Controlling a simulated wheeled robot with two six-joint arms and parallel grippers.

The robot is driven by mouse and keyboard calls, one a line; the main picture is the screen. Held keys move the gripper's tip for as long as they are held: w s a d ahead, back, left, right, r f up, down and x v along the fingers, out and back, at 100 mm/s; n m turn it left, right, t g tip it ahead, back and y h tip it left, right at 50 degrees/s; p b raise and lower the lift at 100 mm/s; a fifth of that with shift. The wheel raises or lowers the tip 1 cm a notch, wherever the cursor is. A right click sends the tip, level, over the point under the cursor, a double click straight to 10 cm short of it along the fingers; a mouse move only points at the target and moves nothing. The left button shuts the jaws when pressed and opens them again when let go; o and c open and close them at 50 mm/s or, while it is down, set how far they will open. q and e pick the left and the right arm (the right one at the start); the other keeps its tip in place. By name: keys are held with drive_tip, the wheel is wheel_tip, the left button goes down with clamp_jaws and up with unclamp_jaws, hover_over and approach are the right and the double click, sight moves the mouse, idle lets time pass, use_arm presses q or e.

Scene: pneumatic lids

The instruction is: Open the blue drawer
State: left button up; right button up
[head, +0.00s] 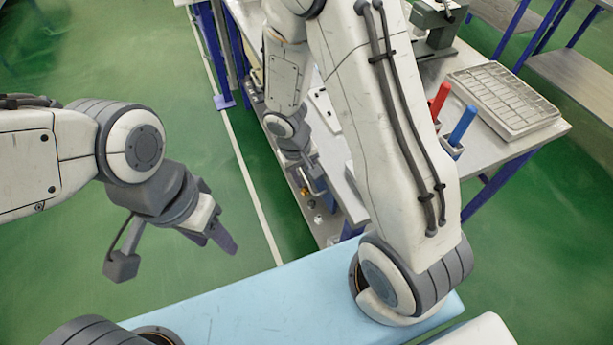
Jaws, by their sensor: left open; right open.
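No blue drawer can be made out in the head view; my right arm hides part of the workbench (507,145) front. My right gripper (316,183) is at the near left side of the bench, beside a low grey ledge (328,232) holding small metal and brass-coloured parts. It is small and partly hidden, and I see nothing held in it. My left gripper (222,238) is open and empty, over the green floor, well left of the bench.
On the bench stand a red-handled tool (440,99), a blue-handled tool (463,125), a grey slotted tray (505,98) and a grey-green machine (437,28). Another table (578,78) is at the far right. The floor (110,60) at the left is clear.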

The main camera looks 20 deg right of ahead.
clamp_jaws()
idle(1.4)
